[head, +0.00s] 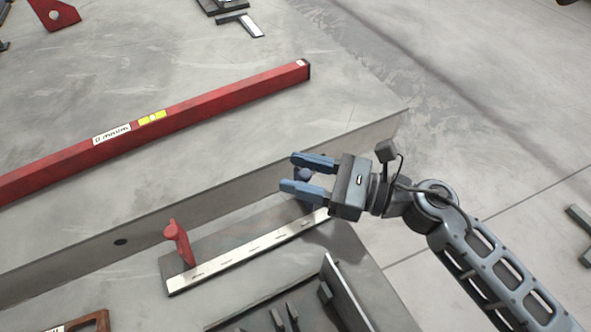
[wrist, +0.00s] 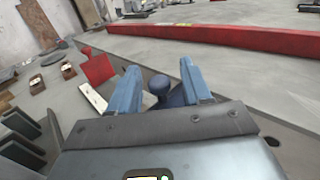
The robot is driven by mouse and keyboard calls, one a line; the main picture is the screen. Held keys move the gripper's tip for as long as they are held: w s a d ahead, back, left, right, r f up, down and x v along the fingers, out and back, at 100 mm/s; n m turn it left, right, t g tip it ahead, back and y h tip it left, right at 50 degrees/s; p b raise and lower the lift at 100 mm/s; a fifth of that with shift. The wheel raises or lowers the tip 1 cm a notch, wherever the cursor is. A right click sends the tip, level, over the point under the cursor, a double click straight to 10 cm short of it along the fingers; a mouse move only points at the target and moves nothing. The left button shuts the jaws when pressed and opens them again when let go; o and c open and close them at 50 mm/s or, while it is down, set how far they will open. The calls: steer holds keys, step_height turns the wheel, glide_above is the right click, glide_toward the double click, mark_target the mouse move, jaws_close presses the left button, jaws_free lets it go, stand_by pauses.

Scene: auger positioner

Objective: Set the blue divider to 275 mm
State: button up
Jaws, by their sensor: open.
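The blue divider, with a round dark-blue knob (head: 305,174), stands near the right end of the positioner's white scale strip (head: 250,251). In the wrist view its knob (wrist: 159,84) sits between the two blue fingers. My gripper (head: 301,172) is open around the knob, with a gap visible beside it; I cannot tell if either finger touches it. The divider's lower part is mostly hidden by my gripper. A red divider (head: 178,243) stands near the left end of the scale and also shows in the wrist view (wrist: 98,67). The scale's printed marks are too small to read.
A low grey wall (head: 225,198) runs behind the positioner. Beyond it a long red spirit level (head: 215,108) lies on the grey surface. A dark tray (head: 285,312) with small parts stands in front. Open floor lies to the right.

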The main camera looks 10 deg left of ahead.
steer(key=d, duration=0.4)
steer(key=s+d+b, duration=0.1)
steer(key=d, duration=0.1)
steer(key=shift+d, duration=0.25)
